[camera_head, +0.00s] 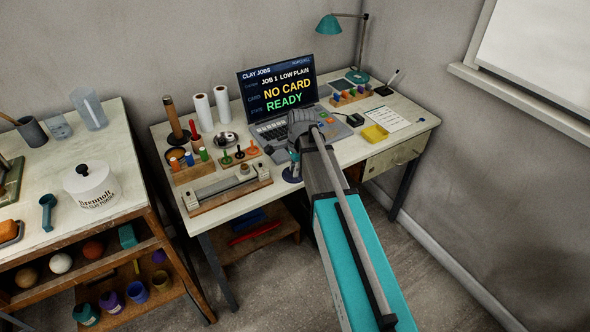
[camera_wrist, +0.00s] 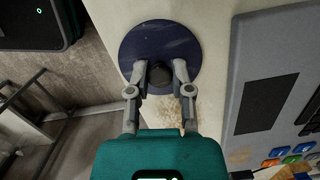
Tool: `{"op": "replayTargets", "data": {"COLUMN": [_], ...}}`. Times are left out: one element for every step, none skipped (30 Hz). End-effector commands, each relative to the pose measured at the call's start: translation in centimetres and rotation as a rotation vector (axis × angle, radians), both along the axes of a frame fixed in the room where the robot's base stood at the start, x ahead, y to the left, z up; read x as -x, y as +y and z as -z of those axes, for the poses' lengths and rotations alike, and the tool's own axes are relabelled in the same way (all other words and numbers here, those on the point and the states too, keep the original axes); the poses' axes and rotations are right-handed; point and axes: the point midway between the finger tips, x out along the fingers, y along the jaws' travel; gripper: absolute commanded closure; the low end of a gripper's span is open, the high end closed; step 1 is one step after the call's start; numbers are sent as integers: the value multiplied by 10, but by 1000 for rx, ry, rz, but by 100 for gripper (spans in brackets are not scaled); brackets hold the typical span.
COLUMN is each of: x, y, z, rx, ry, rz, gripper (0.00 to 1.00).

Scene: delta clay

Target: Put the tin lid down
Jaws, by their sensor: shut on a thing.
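The tin lid (camera_wrist: 160,38) is a dark blue round disc with a dark knob (camera_wrist: 160,75) in its middle. My gripper (camera_wrist: 160,69) is shut on that knob, one grey finger on each side, in the wrist view. In the head view the lid (camera_head: 291,175) shows as a small dark disc at the front edge of the desk (camera_head: 338,154), partly hidden by my arm. I cannot tell whether it touches the desk top.
A laptop-like terminal (camera_head: 278,88) reading "NO CARD READY" stands behind my gripper. A white lidded tin (camera_head: 91,187) stands on the left table.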

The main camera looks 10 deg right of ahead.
Motion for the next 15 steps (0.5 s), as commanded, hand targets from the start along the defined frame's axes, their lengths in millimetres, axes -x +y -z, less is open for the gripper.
{"op": "replayTargets", "data": {"x": [0,0,0,0,0,0,0,0,0,0,0,0,0,0,0], "y": [0,0,0,0,0,0,0,0,0,0,0,0,0,0,0], "z": [2,3,4,4,3,3,3,3,3,3,3,3,3,3,3], "rx": [0,0,0,0,0,0,0,0,0,0,0,0,0,0,0], "ry": [0,0,0,0,0,0,0,0,0,0,0,0,0,0,0], "rz": [0,0,0,0,0,0,0,0,0,0,0,0,0,0,0], "gripper": [100,100,100,100,68,61,55,49,42,37,37,37,37,37,37]}}
